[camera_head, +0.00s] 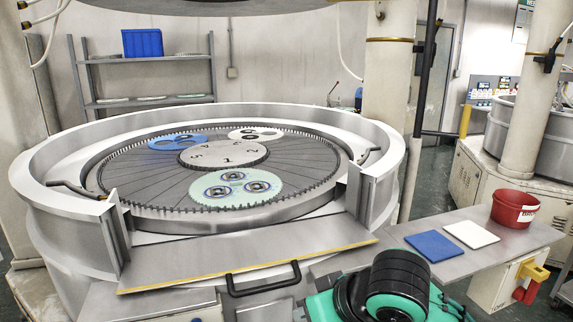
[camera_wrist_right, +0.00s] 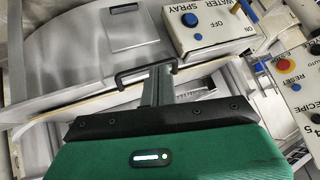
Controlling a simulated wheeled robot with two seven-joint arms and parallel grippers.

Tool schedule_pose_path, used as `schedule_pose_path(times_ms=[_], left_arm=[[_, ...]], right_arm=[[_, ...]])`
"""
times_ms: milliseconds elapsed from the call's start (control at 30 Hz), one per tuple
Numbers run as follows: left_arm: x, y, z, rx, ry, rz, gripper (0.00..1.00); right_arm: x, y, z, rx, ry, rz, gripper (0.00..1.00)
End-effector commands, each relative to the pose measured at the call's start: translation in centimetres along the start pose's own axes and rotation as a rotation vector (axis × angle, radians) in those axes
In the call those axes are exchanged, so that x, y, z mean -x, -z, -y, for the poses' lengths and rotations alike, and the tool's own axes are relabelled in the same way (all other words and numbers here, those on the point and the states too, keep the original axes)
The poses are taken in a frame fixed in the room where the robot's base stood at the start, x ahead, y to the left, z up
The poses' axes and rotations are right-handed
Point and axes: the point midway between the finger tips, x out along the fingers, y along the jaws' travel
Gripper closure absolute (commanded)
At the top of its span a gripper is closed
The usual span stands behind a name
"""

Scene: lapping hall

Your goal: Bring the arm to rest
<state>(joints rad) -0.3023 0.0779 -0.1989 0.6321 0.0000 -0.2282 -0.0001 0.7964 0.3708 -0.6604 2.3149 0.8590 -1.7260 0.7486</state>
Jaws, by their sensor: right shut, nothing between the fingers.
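My right arm (camera_head: 393,284), green and black, comes in at the bottom of the head view, in front of the lapping machine and beside the side shelf. My right gripper (camera_wrist_right: 158,86) shows in the wrist view with its grey fingers together and nothing between them. Its fingertips appear close to the black bar handle (camera_wrist_right: 145,73) of the machine's front flap; I cannot tell whether they touch. The handle also shows in the head view (camera_head: 262,281), left of my arm. My left gripper is not in view.
The round lapping machine (camera_head: 50,195) holds blue, white and pale green carriers on its plate. A grey shelf (camera_head: 455,268) at right bears a blue pad (camera_head: 433,246), a white pad (camera_head: 471,234) and a red tub (camera_head: 513,208). A control box (camera_wrist_right: 205,28) lies near the gripper.

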Motion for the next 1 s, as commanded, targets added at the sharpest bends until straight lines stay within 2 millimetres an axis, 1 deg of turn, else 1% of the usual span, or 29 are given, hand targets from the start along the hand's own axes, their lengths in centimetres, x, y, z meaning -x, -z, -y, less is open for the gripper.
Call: schedule_pose_path(times_ms=[33,200,367,567,767,967,1000], left_arm=[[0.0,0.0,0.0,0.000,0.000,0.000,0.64],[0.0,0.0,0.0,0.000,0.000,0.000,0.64],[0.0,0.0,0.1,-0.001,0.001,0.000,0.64],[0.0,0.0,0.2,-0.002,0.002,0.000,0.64],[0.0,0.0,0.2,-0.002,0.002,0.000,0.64],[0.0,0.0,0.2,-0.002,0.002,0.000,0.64],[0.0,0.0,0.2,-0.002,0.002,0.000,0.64]], right_arm=[[-0.8,-1.1,-0.3,-0.016,0.010,0.000,1.00],[-2.9,-4.0,-1.7,-0.055,0.009,-0.015,1.00],[-4.5,-7.3,-3.3,-0.097,-0.013,-0.020,1.00],[-6.1,-12.4,-5.5,-0.151,-0.068,-0.004,1.00],[-6.9,-18.6,-7.7,-0.200,-0.150,0.043,1.00],[-6.7,-25.7,-9.7,-0.235,-0.251,0.124,1.00],[-6.5,-27.2,-10.0,-0.241,-0.273,0.145,1.00]])
